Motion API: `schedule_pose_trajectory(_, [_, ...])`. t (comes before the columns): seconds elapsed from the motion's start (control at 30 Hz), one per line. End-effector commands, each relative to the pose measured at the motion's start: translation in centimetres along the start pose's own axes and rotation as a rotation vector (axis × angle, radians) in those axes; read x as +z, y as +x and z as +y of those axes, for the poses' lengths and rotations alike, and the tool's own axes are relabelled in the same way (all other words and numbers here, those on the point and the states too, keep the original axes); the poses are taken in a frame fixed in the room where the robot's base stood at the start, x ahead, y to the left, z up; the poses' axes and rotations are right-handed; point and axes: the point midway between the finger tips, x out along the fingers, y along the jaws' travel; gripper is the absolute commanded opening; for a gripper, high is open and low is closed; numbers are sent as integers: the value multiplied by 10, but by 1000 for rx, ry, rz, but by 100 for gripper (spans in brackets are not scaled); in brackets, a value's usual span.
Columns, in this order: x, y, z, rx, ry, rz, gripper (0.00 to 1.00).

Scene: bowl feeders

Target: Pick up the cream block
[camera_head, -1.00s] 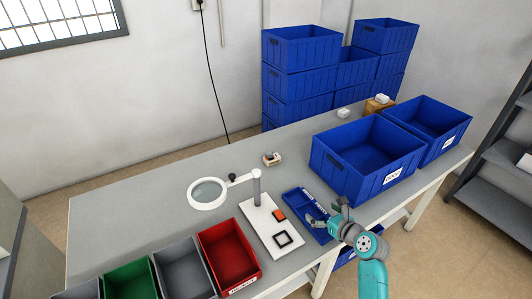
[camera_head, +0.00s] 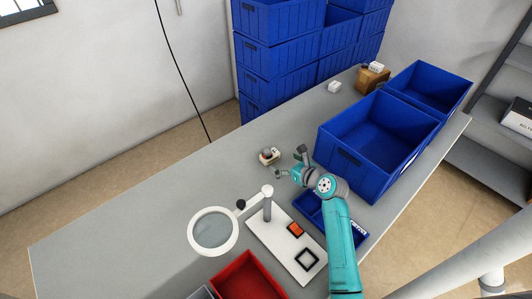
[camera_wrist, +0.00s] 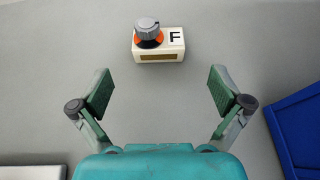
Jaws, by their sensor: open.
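The cream block (camera_wrist: 174,47) lies on the grey table, ahead of my gripper in the wrist view. It has a letter F on top, a brown panel on its front side, and a grey-and-orange knob (camera_wrist: 148,33) at its left end. In the head view the block (camera_head: 269,156) is small, just left of my gripper. My gripper (camera_wrist: 160,92) is open and empty, its two fingers wide apart. The block is beyond the fingertips, not between them. My gripper also shows in the head view (camera_head: 291,163).
A blue tray (camera_head: 309,205) lies beside the white magnifier stand (camera_head: 258,232) near my arm. Large blue bins (camera_head: 350,168) stand to the right. A red bin (camera_head: 250,277) is at the front. The table left of the block is clear.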

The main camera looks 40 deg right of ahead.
Motion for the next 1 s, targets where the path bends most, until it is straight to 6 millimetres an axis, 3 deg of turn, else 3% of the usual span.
schedule_pose_trajectory(0.2, [0, 31, 1, 3, 0, 1, 100])
schedule_pose_trajectory(0.43, [1, 45, 1, 2, 0, 1, 100])
schedule_pose_trajectory(0.7, [4, 82, 2, 2, -1, 1, 100])
schedule_pose_trajectory(1.0, [4, 91, 2, 1, -1, 0, 100])
